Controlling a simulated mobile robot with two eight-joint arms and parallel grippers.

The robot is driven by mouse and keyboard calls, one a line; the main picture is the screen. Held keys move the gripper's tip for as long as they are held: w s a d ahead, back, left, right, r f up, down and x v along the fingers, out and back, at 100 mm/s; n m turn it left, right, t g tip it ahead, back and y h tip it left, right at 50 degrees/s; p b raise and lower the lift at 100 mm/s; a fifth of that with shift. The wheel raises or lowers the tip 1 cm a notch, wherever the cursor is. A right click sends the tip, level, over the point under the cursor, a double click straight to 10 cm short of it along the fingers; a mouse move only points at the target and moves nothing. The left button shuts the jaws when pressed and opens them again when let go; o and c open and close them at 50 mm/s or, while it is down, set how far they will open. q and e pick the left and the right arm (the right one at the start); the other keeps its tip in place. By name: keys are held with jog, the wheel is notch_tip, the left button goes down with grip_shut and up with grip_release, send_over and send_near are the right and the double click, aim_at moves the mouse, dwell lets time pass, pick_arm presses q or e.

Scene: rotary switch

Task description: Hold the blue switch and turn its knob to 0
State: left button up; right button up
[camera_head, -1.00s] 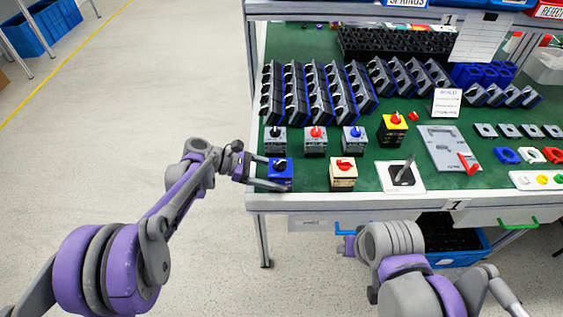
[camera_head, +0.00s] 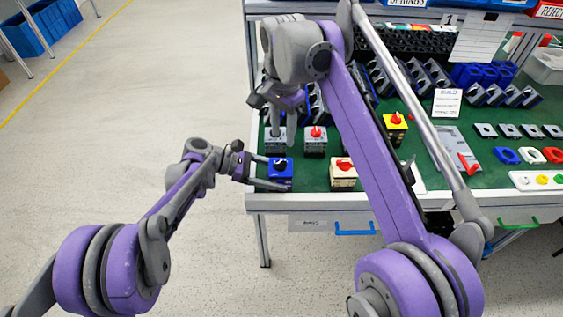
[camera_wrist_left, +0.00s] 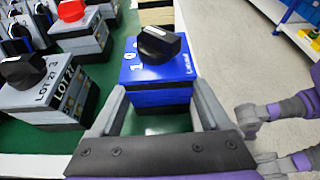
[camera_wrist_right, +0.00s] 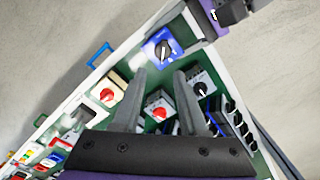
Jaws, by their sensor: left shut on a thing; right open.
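The blue switch (camera_head: 280,182) is a blue box with a black knob (camera_wrist_left: 160,43) on top, upright at the table's front left edge. White digits show beside the knob in the left wrist view; a white mark is on the knob, but its exact setting is hard to tell. My left gripper (camera_wrist_left: 158,94) is shut on the sides of the box, below the knob. My right gripper (camera_head: 283,132) is open and empty, pointing down above the table behind the blue switch. In the right wrist view the blue switch (camera_wrist_right: 176,46) lies beyond the fingertips.
Grey switches with a black knob (camera_wrist_left: 40,88) and a red knob (camera_head: 315,143) stand behind. A beige switch (camera_head: 343,180) stands to the right, a yellow one (camera_head: 394,128) farther back. Racks of grey-blue parts fill the table's back.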

aim_at(281, 161)
jog(key=shift+w+a+f, duration=0.1)
jog(key=shift+a+f, duration=0.05)
jog(key=shift+f, duration=2.1)
jog(key=shift+a+f, duration=0.15)
jog(key=shift+f, duration=2.1)
grip_shut()
